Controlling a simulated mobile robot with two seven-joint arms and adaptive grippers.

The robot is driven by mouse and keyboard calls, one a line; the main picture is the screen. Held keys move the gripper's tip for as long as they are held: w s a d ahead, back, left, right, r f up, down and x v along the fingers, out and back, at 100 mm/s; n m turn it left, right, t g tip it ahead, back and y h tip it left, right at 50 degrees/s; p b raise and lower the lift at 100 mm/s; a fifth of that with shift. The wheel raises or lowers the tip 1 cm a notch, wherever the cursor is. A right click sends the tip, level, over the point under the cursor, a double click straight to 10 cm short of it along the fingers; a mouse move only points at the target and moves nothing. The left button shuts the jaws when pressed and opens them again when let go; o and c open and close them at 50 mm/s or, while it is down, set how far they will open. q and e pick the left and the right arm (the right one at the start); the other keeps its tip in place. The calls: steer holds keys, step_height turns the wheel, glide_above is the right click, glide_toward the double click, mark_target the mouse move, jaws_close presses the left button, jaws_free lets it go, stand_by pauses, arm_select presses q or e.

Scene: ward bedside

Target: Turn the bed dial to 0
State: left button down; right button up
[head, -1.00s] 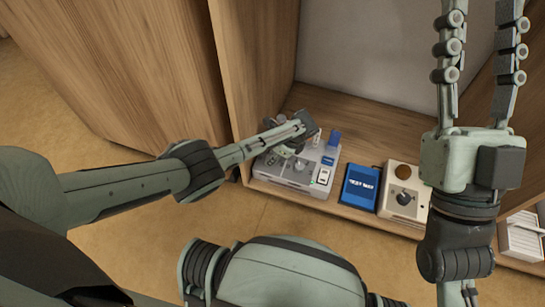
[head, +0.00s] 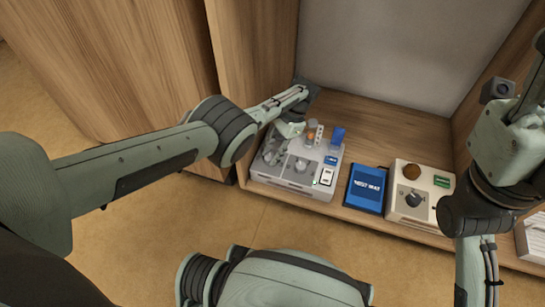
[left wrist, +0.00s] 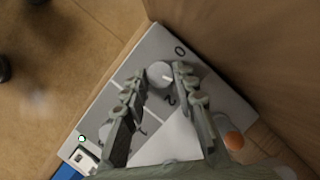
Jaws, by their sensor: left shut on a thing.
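The grey bed control box (head: 290,184) stands on the shelf in the head view. Its left dial is mostly hidden there under my left gripper (head: 272,152). In the left wrist view the round grey dial (left wrist: 159,73) sits between the fingertips of my left gripper (left wrist: 158,82), which is shut on it. A "0" is printed above right of the dial and a "2" below it. A pale mark on the dial points roughly rightward; its exact setting is unclear. A second dial (head: 301,165) is beside it. My right gripper (head: 508,130) is partly cut off at the right edge.
A blue booklet (head: 366,189) and a cream box (head: 402,212) with a dark knob and brown button lie right of the control box. Wooden cabinet walls stand at left.

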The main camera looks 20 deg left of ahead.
arm_select(q)
steer(key=n+b, duration=0.1)
steer(key=n, duration=0.1)
steer(key=n+g+h+b, duration=0.1)
steer(key=n, duration=0.1)
steer(key=shift+a+f+n+h, duration=0.15)
steer(key=shift+n+h, duration=0.15)
steer(key=shift+a+n+h, duration=0.1)
steer(key=shift+n+h, duration=0.4)
steer(key=shift+n, duration=0.8)
steer(key=shift+a+n+h, duration=0.1)
steer(key=shift+n+h, duration=0.4)
steer(key=shift+n, duration=0.8)
steer(key=c, duration=1.2)
jaws_free()
steer(key=shift+w, duration=0.15)
steer(key=shift+w+r, duration=0.15)
steer(key=shift+r, duration=0.25)
steer(key=v, duration=1.1)
steer(key=shift+w+r, duration=0.1)
steer(key=shift+w, duration=0.05)
